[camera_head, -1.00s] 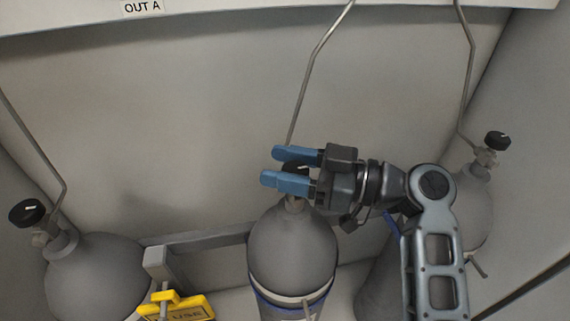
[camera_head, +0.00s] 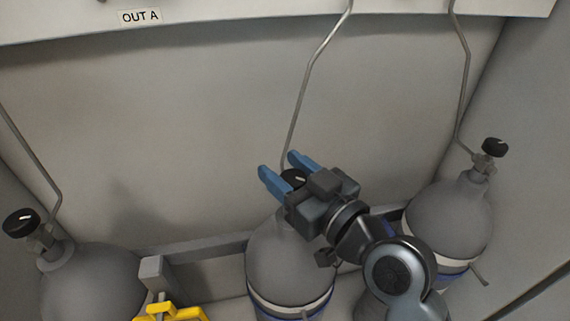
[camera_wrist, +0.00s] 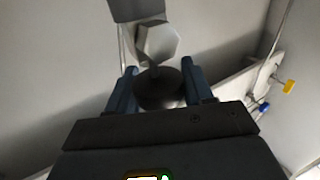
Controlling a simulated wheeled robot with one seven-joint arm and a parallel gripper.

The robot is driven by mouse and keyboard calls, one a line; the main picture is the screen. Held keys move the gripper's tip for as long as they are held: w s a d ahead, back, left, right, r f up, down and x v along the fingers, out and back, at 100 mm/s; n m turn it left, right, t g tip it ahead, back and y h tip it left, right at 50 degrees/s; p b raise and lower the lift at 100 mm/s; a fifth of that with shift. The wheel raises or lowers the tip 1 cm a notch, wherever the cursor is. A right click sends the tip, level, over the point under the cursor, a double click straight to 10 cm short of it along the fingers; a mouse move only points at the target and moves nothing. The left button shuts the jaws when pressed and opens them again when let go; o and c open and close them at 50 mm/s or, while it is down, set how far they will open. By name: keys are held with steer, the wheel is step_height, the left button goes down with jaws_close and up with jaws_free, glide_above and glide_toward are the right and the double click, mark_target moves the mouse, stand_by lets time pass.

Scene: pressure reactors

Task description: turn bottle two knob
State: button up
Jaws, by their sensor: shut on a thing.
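Three grey gas bottles stand in a row in the head view. The middle bottle (camera_head: 285,262) has a black knob (camera_head: 293,178) on top, partly hidden by my gripper. My gripper (camera_head: 285,168) has blue fingers on either side of this knob and is shut on it. In the wrist view the dark round knob (camera_wrist: 160,90) sits between the two blue fingers (camera_wrist: 160,88), with a light hexagonal fitting (camera_wrist: 157,43) beyond it. The knob's pointer mark is mostly hidden.
The left bottle (camera_head: 92,285) has a black knob (camera_head: 21,222) with a white mark. The right bottle (camera_head: 450,222) has its own black knob (camera_head: 495,147). Thin metal pipes rise from the bottles. A grey rail (camera_head: 205,247) and a yellow clamp (camera_head: 170,311) are between the left and middle bottles.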

steer(key=shift+w+d+r+m+t+h+p, duration=0.1)
steer(key=shift+d+m+t+h+p, duration=0.05)
steer(key=shift+m+t+h+p, duration=1.25)
steer(key=shift+d+f+m+t+h+b, duration=0.15)
steer(key=shift+m+t+h+b, duration=0.25)
steer(key=shift+m+h+b, duration=0.9)
steer(key=m+h+b, duration=0.1)
steer(key=h+b, duration=0.1)
steer(key=m+h+b, duration=0.1)
steer(key=h+b, duration=0.2)
steer(key=m+t+h+b, duration=0.1)
steer(key=m+h+b, duration=0.1)
steer(key=h, duration=0.1)
steer(key=shift+w+d+f+b, duration=0.1)
steer(key=shift+d+f+b, duration=0.1)
steer(key=shift+f+b, duration=0.15)
steer(key=m+h+b, duration=0.1)
steer(key=h, duration=0.1)
steer(key=m+g+h+b, duration=0.1)
steer(key=h+b, duration=0.1)
steer(key=shift+d+r+m, duration=0.2)
steer(key=shift+m, duration=0.2)
steer(key=shift+d+r+m+g+h+b, duration=0.1)
steer(key=shift+d+m+g+h+b, duration=0.1)
steer(key=shift+m+g+h+b, duration=0.95)
steer(key=shift+d+m+g+h+b, duration=0.2)
steer(key=shift+m+h, duration=0.55)
steer(key=shift+h, duration=0.9)
steer(key=o, duration=1)
steer(key=shift+c, duration=0.2)
